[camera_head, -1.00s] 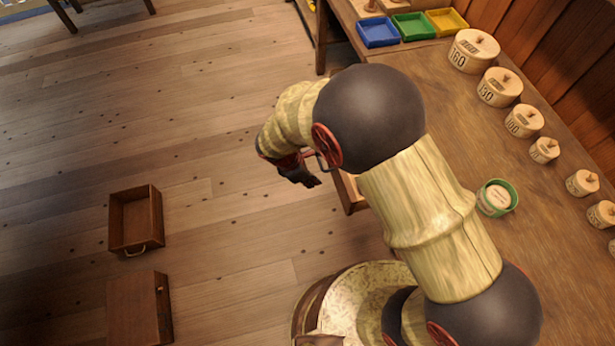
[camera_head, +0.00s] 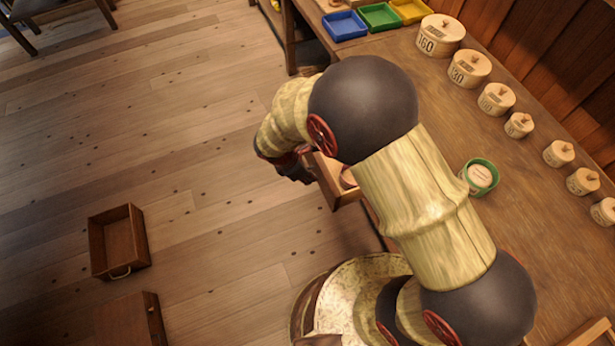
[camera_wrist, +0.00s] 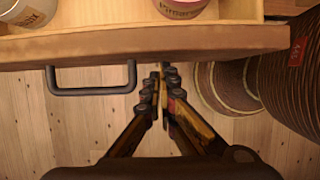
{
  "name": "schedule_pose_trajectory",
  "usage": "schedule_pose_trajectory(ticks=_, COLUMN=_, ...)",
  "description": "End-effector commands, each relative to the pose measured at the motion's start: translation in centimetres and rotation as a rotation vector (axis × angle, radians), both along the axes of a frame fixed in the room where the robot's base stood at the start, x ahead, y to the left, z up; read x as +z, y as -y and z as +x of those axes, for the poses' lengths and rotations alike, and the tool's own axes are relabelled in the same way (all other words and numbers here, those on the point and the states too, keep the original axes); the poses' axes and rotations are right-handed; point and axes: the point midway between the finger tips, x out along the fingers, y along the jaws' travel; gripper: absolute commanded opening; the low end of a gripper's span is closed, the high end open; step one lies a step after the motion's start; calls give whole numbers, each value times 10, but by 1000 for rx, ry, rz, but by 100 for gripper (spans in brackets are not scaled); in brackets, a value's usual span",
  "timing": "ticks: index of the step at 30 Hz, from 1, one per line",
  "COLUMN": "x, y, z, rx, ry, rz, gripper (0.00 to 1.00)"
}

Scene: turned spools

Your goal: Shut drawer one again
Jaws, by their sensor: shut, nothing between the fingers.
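An open drawer (camera_head: 328,186) sticks out from the bench's front edge in the head view, partly hidden behind my arm. In the wrist view its wooden front board (camera_wrist: 225,40) crosses the top, with a dark bar handle (camera_wrist: 92,91) on the left. I cannot read a number on it. Two round containers, a pale one (camera_wrist: 30,12) and a reddish one (camera_wrist: 181,8), show inside. My gripper (camera_wrist: 160,78) is shut and empty, just in front of the drawer front and right of the handle. In the head view, my gripper (camera_head: 298,172) is mostly hidden by my wrist.
The bench top (camera_head: 440,110) carries a row of numbered round wooden boxes (camera_head: 470,69), a green round container (camera_head: 480,177) and blue, green and yellow trays (camera_head: 379,17). A separate open wooden box (camera_head: 118,243) stands on the floor at left. The floor between is clear.

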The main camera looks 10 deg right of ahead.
Motion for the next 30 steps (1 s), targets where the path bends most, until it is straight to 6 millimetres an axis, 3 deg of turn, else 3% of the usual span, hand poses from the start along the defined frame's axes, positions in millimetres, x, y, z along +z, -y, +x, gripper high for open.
schedule_pose_trajectory(ticks=7, x=2, y=35, z=9, rx=-6, ry=-1, rz=0, gripper=0)
schedule_pose_trajectory(ticks=21, x=2, y=150, z=42, rx=-7, ry=-1, rz=0, gripper=0)
schedule_pose_trajectory(ticks=30, x=1, y=201, z=57, rx=-4, ry=-1, rz=0, gripper=0)
